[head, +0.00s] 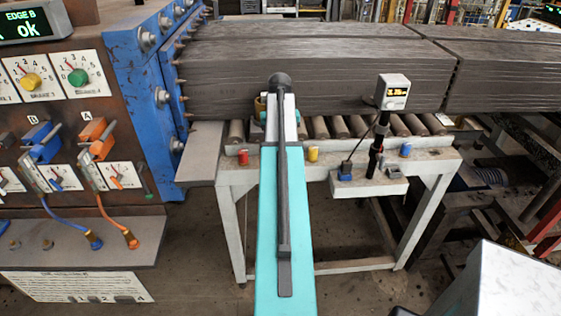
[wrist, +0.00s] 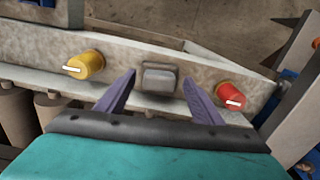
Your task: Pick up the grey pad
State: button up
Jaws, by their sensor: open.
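The grey pad (wrist: 160,79) is a small rounded block in a dark mount on the pale frame beam, between a yellow knob (wrist: 85,64) and a red knob (wrist: 229,95) in the wrist view. My gripper (wrist: 160,74) is open, with one purple finger on each side of the pad. Gaps show between the fingers and the pad; how far the tips are from the beam I cannot tell. In the head view my arm hides the pad and the fingers.
The pale roller stand (head: 345,173) carries rollers and stacked dark slabs (head: 300,75). The red knob (head: 243,158) and yellow knob (head: 313,154) flank my arm. A gauge on a post (head: 392,92) stands to the right. A control panel (head: 80,130) with levers is at left.

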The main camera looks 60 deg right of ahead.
jog(key=shift+f, duration=0.65)
jog(key=c, duration=1.2)
jog(key=shift+o, duration=0.2)
jog(key=shift+r, duration=0.1)
jog(key=shift+r+p, duration=1.1)
jog(key=shift+r, duration=0.65)
jog(key=s+a+r+p, duration=0.1)
jog(key=s+a+p, duration=0.2)
jog(key=s+a, duration=0.6)
jog(key=s, duration=0.4)
jog(key=shift+a+r+p, duration=0.2)
jog(key=shift+p, duration=0.2)
